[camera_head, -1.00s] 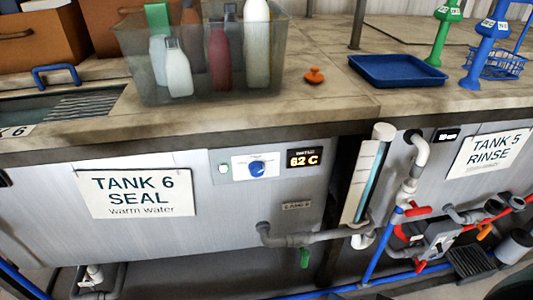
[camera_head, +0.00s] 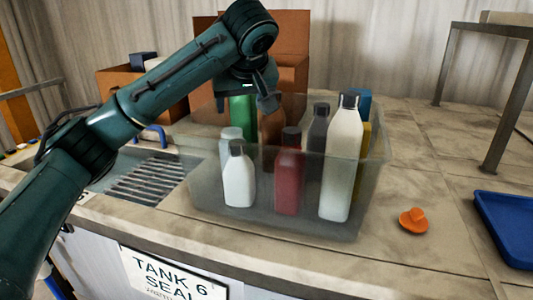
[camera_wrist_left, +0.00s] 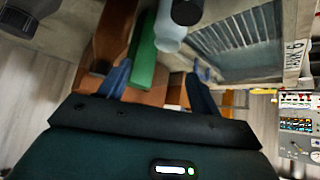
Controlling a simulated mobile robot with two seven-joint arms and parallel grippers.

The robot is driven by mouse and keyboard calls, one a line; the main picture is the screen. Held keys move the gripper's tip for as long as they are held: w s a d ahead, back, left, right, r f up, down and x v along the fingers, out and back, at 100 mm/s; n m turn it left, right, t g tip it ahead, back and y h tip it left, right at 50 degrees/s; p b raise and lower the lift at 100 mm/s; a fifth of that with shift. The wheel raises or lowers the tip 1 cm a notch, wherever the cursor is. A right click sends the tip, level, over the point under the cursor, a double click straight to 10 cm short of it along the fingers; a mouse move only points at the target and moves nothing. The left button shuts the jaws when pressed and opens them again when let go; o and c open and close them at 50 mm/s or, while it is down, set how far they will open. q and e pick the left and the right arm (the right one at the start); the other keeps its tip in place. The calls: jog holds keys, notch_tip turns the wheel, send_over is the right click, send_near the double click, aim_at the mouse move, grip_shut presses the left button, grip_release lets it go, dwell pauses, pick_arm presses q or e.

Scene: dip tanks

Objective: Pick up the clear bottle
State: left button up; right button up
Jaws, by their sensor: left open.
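Inside a translucent grey bin (camera_head: 270,222) stand several bottles. A pale, see-through bottle (camera_head: 230,144), which looks like the clear one, is at the bin's left, partly hidden behind a small white bottle (camera_head: 239,182). It seems to show in the left wrist view as a pale bluish bottle (camera_wrist_left: 169,30) near the top edge. My right gripper is out of view.
Red (camera_head: 289,180), dark grey and tall cream (camera_head: 342,165) bottles crowd the bin. Brown boxes (camera_head: 125,90) stand behind. The slatted tank opening (camera_head: 148,178) is at left. An orange knob (camera_head: 413,220) and blue tray (camera_head: 508,225) lie right, with clear counter between.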

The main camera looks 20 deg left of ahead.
aim_at(232, 132)
pick_arm(q)
jog(key=a+f, duration=0.1)
jog(key=a+f+b, duration=0.1)
jog(key=f, duration=0.1)
jog(key=shift+a+f, duration=0.1)
jog(key=shift+f, duration=0.05)
jog(key=x, duration=0.4)
jog(key=p+x, duration=0.1)
jog(key=x, duration=0.4)
jog(key=shift+w+a+p, duration=0.1)
jog(key=shift+w+p, duration=0.2)
jog(key=shift+w, duration=0.1)
jog(key=shift+w+a+f, duration=0.1)
jog(key=shift+w+f, duration=0.05)
jog(key=shift+f, duration=0.2)
jog(key=shift+r, duration=0.1)
jog(key=c, duration=1.3)
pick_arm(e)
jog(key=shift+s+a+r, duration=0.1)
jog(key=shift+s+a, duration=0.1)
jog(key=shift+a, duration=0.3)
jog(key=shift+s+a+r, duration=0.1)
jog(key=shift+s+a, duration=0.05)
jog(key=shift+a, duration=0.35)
